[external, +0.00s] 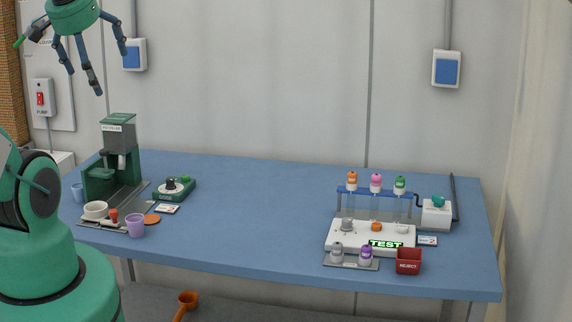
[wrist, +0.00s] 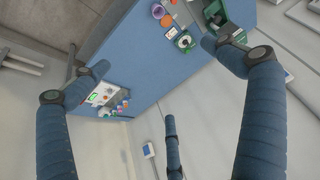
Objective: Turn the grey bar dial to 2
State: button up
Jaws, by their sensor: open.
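A white test station (external: 345,239) with a green TEST display stands on the right of the blue table in the external view. A small grey dial (external: 347,226) sits at the left of its top, beside an orange dial (external: 376,227) and a whitish one (external: 402,229). The grey dial's setting is too small to read. My gripper (external: 80,62) hangs high at the upper left, open and empty, far from the station. In the wrist view its fingers are spread wide (wrist: 160,78), and the station (wrist: 101,94) appears small beyond the left finger.
Bottles top a blue rack (external: 363,191). A red REJECT bin (external: 408,262) is at the front. The table middle (external: 260,215) is clear.

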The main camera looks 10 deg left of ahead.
jog(key=shift+s+a+f, duration=0.1)
jog(key=shift+s+f, duration=0.05)
